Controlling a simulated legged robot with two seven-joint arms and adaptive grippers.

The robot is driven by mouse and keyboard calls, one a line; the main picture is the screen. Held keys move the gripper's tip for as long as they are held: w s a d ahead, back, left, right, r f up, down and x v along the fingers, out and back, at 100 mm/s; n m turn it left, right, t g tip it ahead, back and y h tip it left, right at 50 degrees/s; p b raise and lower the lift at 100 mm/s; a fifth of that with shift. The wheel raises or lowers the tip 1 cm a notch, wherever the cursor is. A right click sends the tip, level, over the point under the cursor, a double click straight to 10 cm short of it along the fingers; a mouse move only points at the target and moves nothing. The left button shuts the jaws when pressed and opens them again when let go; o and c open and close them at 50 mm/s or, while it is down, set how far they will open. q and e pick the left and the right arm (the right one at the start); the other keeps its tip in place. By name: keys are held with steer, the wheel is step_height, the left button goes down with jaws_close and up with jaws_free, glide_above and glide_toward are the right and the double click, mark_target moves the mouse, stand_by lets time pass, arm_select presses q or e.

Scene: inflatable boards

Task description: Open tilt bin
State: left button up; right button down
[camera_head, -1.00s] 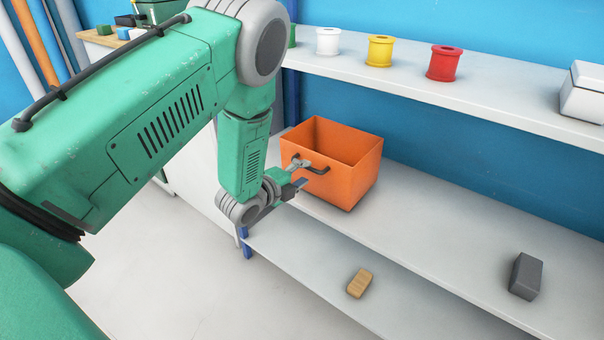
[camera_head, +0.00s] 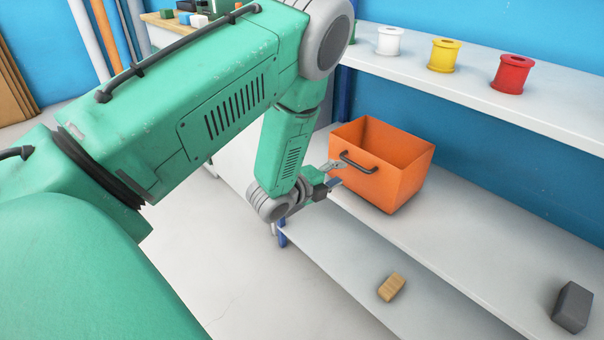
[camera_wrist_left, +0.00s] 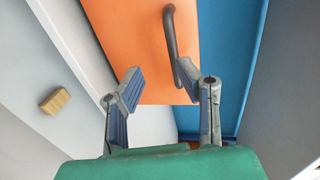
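An orange open-topped bin (camera_head: 395,182) stands on the middle shelf, with a dark bar handle (camera_head: 357,163) on its front face. In the left wrist view the bin face (camera_wrist_left: 140,35) fills the upper middle, and the handle (camera_wrist_left: 171,40) runs down beside the right-hand fingertip. My left gripper (camera_head: 334,172) is just in front of the bin, left of and slightly below the handle, and looks apart from it. In the left wrist view this gripper (camera_wrist_left: 159,80) has its fingers spread, with nothing held between them. My right gripper is not in view.
A tan block (camera_head: 391,287) lies on the lower shelf (camera_head: 345,270), and a grey block (camera_head: 572,307) sits at the right. Above are white (camera_head: 390,41), yellow (camera_head: 444,55) and red (camera_head: 511,74) spools on the upper shelf (camera_head: 470,88). Floor is clear at left.

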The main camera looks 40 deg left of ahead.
arm_select(q)
steer(key=p+v, duration=0.4)
steer(key=v, duration=0.9)
stand_by(0.7)
steer(key=shift+d+r+p, duration=0.1)
steer(key=shift+p, duration=0.35)
